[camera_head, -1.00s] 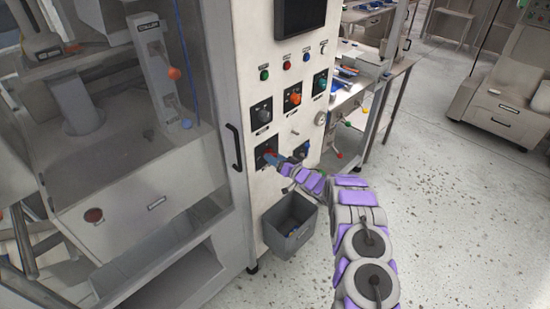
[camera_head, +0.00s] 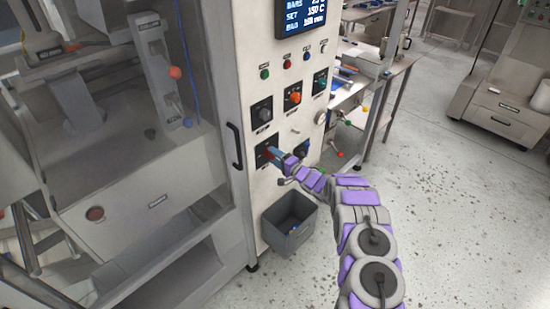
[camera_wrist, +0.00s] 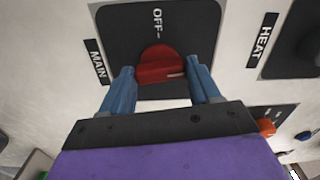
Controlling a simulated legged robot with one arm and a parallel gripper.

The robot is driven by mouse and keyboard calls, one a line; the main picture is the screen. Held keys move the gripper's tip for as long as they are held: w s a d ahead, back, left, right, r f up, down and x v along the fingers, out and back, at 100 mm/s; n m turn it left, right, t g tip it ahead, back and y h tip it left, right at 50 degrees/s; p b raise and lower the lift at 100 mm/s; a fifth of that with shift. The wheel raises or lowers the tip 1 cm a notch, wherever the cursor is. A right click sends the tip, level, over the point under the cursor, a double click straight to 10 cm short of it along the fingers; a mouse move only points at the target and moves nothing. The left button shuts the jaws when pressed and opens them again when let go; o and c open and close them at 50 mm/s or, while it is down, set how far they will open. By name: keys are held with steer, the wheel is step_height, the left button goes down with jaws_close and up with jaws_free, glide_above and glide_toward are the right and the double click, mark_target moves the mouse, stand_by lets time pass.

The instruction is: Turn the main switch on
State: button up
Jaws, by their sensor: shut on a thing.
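The main switch is a red rotary knob (camera_wrist: 158,64) on a black square plate (camera_wrist: 205,20), with a "MAIN" label (camera_wrist: 96,62) beside it and "OFF" printed on the plate. The white mark on the knob lies toward the right in the wrist view, away from the OFF print. My gripper (camera_wrist: 163,80) has one blue finger on each side of the knob and is shut on it. In the head view the switch plate (camera_head: 261,160) is low on the white panel, and the fingers partly hide the knob.
The display (camera_head: 301,14) above is lit with text and numbers. Other knobs sit near, including a black one (camera_head: 262,113) and an orange one (camera_head: 293,96). A grey bin (camera_head: 289,222) hangs below. A black door handle (camera_head: 234,146) is left of the panel.

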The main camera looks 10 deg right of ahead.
steer(key=shift+d+f+m, duration=0.1)
steer(key=shift+d+m, duration=0.05)
steer(key=shift+m, duration=0.55)
steer(key=o, duration=0.8)
steer(key=shift+w+f, duration=0.1)
steer(key=shift+f, duration=0.05)
steer(key=shift+o, duration=1.3)
steer(key=shift+d, duration=0.1)
steer(key=p+v, duration=0.1)
steer(key=v, duration=1.6)
steer(key=shift+d, duration=0.15)
